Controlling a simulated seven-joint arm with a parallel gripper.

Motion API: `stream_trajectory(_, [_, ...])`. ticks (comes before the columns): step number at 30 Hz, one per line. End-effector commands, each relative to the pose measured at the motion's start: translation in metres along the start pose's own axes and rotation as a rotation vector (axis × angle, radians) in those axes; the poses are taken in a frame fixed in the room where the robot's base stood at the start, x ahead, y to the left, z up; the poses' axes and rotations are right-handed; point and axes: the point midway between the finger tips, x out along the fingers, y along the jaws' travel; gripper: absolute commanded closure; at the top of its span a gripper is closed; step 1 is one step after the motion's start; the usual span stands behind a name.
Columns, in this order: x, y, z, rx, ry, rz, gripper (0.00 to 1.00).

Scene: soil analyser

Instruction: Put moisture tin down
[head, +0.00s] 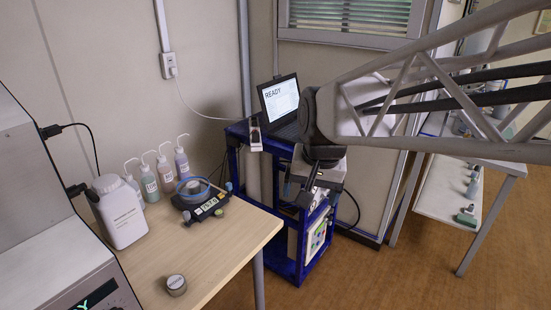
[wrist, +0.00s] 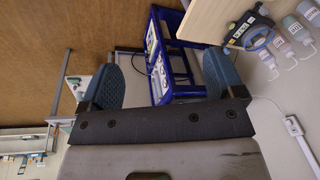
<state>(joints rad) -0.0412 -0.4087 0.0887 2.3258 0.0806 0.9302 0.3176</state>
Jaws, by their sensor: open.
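The moisture tin (head: 176,285), a small round grey tin with a label on its lid, stands upright on the wooden table near its front edge in the head view. It does not show in the wrist view. My gripper (head: 300,190) is well away from the tin, up and to the right, in front of the blue cart. In the wrist view my gripper (wrist: 165,80) has its two blue-grey fingers spread wide, with nothing held between them.
The table (head: 235,235) also carries a large white jar (head: 120,212), several wash bottles (head: 150,180) and a black device with a blue ring (head: 201,200). A blue cart (head: 285,265) with a laptop (head: 280,100) stands beyond. The table's right part is clear.

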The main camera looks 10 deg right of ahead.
Motion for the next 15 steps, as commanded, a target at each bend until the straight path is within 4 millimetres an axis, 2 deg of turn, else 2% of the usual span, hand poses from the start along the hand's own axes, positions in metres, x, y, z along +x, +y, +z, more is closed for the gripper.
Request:
stream_trajectory(1, [-0.002, 0.009, 0.013, -0.027, 0.008, 0.006, 0.12])
stream_trajectory(9, [0.001, 0.049, 0.075, -0.186, 0.031, 0.045, 0.12])
stream_trajectory(15, [0.006, 0.069, 0.107, -0.271, 0.04, 0.068, 0.12])
